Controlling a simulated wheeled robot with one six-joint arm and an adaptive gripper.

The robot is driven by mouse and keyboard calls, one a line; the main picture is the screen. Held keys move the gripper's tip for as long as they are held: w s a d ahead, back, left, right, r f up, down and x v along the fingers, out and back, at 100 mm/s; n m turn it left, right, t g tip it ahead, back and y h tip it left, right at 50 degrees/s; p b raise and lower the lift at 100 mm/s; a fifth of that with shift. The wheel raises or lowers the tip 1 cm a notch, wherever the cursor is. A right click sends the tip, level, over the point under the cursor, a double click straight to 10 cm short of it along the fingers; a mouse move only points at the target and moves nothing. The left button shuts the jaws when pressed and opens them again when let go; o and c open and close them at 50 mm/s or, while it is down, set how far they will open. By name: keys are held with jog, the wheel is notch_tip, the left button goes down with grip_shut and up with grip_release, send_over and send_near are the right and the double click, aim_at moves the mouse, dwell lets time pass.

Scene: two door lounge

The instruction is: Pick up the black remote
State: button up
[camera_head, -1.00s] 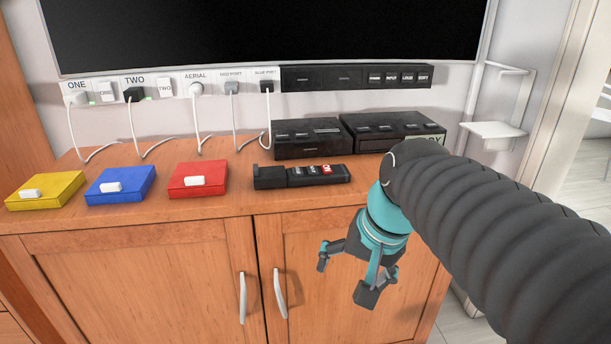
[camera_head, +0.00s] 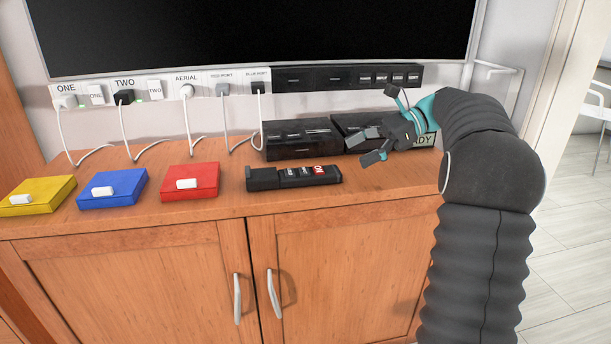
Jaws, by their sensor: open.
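The black remote (camera_head: 270,180) lies on the wooden cabinet top, right of the red box. It is long and dark, with small labelled buttons and a red button near its right end. My gripper (camera_head: 372,127) is open and empty, above and to the right of the remote, with its fingers spread toward the left. It is apart from the remote and hides part of the black boxes behind it. The remote is fully visible.
Yellow (camera_head: 40,196), blue (camera_head: 112,190) and red (camera_head: 203,176) boxes stand left of the remote. Black boxes (camera_head: 290,150) stand behind it. White cables hang from the wall sockets. The cabinet top (camera_head: 385,198) is bare right of the remote.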

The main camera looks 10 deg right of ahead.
jog(key=shift+w+d, duration=0.25)
jog(key=shift+d, duration=0.2)
jog(key=shift+w+f+y, duration=0.1)
jog(key=shift+y, duration=0.2)
jog(key=b, duration=0.1)
send_near(306, 170)
jog(key=a+f, duration=0.2)
jog(key=a, duration=0.1)
jog(key=shift+w+a+f, duration=0.15)
jog(key=shift+a+f, duration=0.2)
jog(key=shift+a+r+b+x, duration=0.1)
jog(key=shift+r+b+x, duration=0.1)
jog(key=shift+x, duration=0.8)
jog(key=shift+a+r+b+x, duration=0.1)
jog(key=shift+r+b+x, duration=0.1)
jog(key=shift+x, duration=0.75)
jog(key=shift+r+b+x, duration=0.15)
jog(key=shift+b+x, duration=0.05)
jog(key=shift+x, duration=0.8)
jog(key=c, duration=1.3)
